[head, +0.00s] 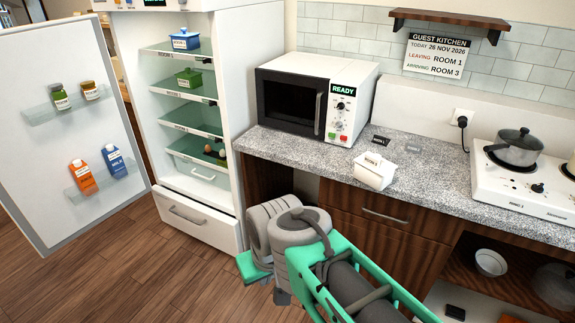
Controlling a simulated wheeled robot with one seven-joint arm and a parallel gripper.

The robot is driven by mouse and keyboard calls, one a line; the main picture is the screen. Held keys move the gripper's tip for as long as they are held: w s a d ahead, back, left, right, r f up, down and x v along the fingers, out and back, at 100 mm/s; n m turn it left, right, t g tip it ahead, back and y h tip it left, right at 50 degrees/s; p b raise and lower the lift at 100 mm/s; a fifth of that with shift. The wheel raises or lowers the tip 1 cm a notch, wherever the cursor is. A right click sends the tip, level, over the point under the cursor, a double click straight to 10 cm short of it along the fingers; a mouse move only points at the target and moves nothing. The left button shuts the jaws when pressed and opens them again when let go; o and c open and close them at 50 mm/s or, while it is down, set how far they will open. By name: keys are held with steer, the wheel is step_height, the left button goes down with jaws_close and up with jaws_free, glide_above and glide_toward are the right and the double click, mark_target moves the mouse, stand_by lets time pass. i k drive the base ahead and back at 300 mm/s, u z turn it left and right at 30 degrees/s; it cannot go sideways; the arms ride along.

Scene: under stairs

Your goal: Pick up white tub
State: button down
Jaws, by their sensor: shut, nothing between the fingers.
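The white tub (374,172) sits upright on the speckled grey countertop (446,192), near its front edge and to the right of the microwave. It has a lid and a small printed label. My gripper (281,296) points down in front of the lower cabinets, below the counter edge and to the left of the tub. It is well apart from the tub. It is shut and empty, and my wrist hides part of it.
The microwave (308,101) stands behind and left of the tub. Two small label plates lie near it. A hob (528,190) with a pot (514,149) is at the right. The open fridge (224,122) holds a blue tub (185,41) and a green tub (189,80).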

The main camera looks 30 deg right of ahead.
mark_target(375, 181)
steer(key=u, duration=0.3)
steer(key=i, duration=1)
